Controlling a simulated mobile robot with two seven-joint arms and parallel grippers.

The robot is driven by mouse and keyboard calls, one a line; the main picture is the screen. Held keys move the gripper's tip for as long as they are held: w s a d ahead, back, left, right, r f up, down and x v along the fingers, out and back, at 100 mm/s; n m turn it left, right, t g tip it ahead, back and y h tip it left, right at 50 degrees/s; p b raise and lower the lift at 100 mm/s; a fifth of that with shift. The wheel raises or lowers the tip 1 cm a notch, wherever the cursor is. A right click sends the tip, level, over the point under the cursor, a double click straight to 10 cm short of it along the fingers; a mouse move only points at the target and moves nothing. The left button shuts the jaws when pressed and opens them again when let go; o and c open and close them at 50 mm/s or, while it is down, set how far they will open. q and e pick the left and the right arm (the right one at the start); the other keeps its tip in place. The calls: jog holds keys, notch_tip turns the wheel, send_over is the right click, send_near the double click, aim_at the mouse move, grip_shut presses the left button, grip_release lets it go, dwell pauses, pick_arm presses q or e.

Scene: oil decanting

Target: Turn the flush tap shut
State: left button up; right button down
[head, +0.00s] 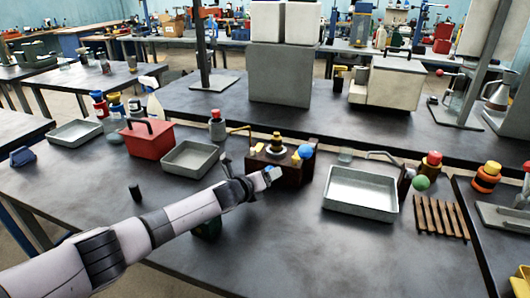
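A dark brown box-shaped unit (292,177) stands on the near table, with brass and yellow fittings (276,143) on top and a blue round knob (306,151) at its upper right. I cannot tell which fitting is the flush tap. My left arm reaches in from the lower left, and my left gripper (271,175) is at the unit's front left side, close to it or touching. The fingers are too small and partly merged with the unit to show whether they are open or shut. My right gripper is not in view.
A grey tray (362,215) stands right of the unit; another tray (163,160) and a red box (147,149) stand left. A slatted wooden rack (440,217), a green ball (421,183) and a red-capped bottle (430,160) are at right.

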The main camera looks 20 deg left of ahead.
pick_arm(q)
notch_tip(320, 180, up, 20)
jog(key=shift+f, duration=0.2)
dwell(0.4)
